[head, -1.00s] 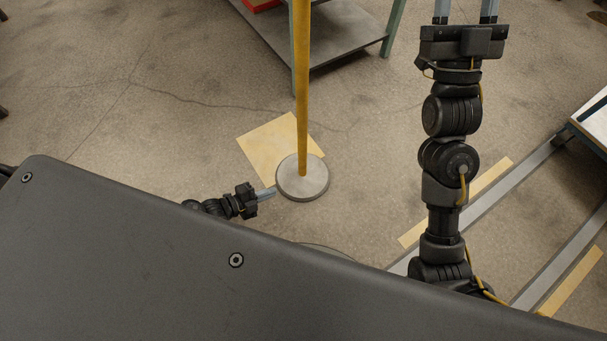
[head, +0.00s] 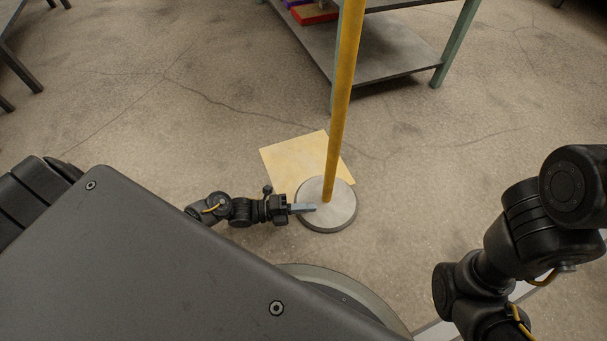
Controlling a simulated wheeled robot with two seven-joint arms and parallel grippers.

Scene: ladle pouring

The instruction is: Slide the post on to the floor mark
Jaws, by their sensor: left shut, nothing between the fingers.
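The post is a tall yellow pole (head: 343,110) on a round grey base (head: 340,214), standing upright; its top is out of the picture. The floor mark (head: 293,157) is a pale yellow square on the floor. The base covers the mark's near right corner, while most of the mark lies bare behind and left of it. My left gripper (head: 308,208) is low, shut and empty, with its fingertips at the left edge of the base. I cannot tell whether they touch it. My right arm shows at the right edge, but its gripper is out of view.
A workbench with green legs and a grey lower shelf (head: 393,58) stands behind the post, with red and purple items (head: 313,13) on it. Dark furniture legs (head: 22,62) show at top left. The floor around the mark is open.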

